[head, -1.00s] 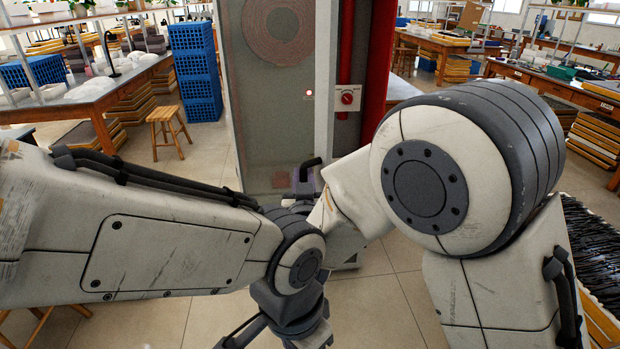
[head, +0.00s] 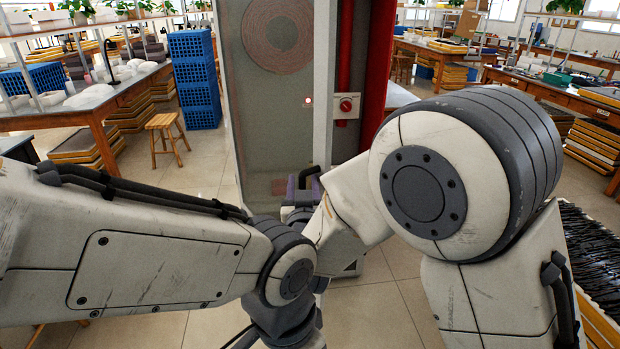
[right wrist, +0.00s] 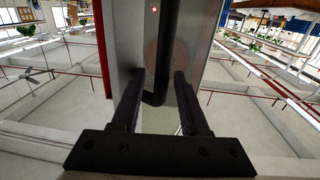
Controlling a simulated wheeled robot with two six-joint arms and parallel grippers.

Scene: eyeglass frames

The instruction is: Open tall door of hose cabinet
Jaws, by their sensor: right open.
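The hose cabinet stands ahead in the head view. Its tall door (head: 268,120) has a pale, see-through panel, with a coiled hose (head: 278,35) behind it, and looks shut. A black bar handle (head: 312,167) sits low at the door's right side. My right gripper (head: 300,188) is open at the handle, partly hidden by my arm. In the right wrist view its two dark fingers (right wrist: 158,104) stand on either side of the handle (right wrist: 160,75), with gaps showing. I cannot tell how deep the bar lies between them. My left gripper is out of view.
A red pipe and panel with a red knob (head: 347,105) are right of the door. Stacked blue crates (head: 197,80) and a wooden stool (head: 167,137) stand left. Workbenches (head: 560,90) line both sides. A tray of dark eyeglass frames (head: 590,250) is near right. Tiled floor is open around the cabinet.

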